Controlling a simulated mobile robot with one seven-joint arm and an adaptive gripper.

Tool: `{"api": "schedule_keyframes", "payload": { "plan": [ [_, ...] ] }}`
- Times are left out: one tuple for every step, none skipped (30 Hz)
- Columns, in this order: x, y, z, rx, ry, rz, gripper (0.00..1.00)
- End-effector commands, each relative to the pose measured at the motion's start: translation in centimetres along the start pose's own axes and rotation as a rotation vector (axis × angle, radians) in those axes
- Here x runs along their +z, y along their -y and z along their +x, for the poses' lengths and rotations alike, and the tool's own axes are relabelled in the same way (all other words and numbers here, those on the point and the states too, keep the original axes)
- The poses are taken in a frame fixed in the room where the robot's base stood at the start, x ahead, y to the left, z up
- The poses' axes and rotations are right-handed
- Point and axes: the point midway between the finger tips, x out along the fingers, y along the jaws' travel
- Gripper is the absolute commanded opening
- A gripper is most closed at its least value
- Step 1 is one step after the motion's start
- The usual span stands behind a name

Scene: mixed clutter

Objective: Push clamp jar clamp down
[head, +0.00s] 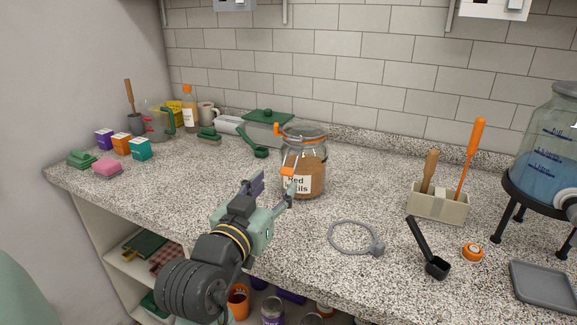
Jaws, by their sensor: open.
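The clamp jar (307,167) stands upright on the speckled counter near the middle of the head view. It is glass, filled with brown contents, with a white label reading in part "Red". An orange ring runs around its lid. An orange clamp piece (287,171) shows on its front left side, and another orange piece sticks out at the upper left of the rim. My gripper (276,181) is open at the jar's front left, with one finger close to the clamp. I cannot tell whether that finger touches it. The gripper partly hides the jar's lower left.
A grey cable loop (352,238), a black scoop (431,258) and an orange-rimmed disc (473,252) lie to the right. A beige holder (438,204) and a blue-filled dispenser (551,160) stand farther right. A green ladle (254,150) and green-lidded container (267,130) are behind left.

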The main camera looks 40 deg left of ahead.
Motion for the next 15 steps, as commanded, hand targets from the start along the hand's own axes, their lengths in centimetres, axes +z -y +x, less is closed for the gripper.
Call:
{"api": "schedule_keyframes", "payload": {
  "plan": [
    [-0.2, -0.1, 1.1, 0.003, 0.003, -0.003, 0.47],
    [-0.3, -0.1, 1.7, 0.003, 0.002, -0.003, 0.47],
    [-0.2, 0.0, 2.5, 0.002, 0.003, -0.003, 0.47],
    [-0.2, -0.1, 3.1, 0.003, 0.002, -0.003, 0.47],
    [-0.3, -0.1, 3.6, 0.002, 0.002, -0.002, 0.47],
    [-0.3, 0.0, 4.4, 0.001, 0.001, -0.002, 0.47],
    [-0.3, -0.1, 4.9, 0.002, 0.001, -0.002, 0.47],
    [-0.3, 0.0, 5.4, 0.0, 0.001, -0.001, 0.47],
    [-0.2, 0.0, 6.0, -0.001, 0.001, -0.001, 0.47],
    [-0.3, 0.0, 6.4, 0.0, 0.001, -0.001, 0.47],
    [-0.3, 0.0, 6.8, 0.0, 0.0, -0.002, 0.47],
    [-0.2, 0.0, 7.2, -0.002, 0.0, -0.002, 0.47],
    [-0.2, 0.1, 7.5, -0.002, 0.0, -0.001, 0.47],
    [-0.2, 0.0, 7.7, -0.002, 0.0, -0.001, 0.47],
    [-0.2, 0.0, 8.0, -0.002, -0.001, -0.001, 0.47]
  ]
}}
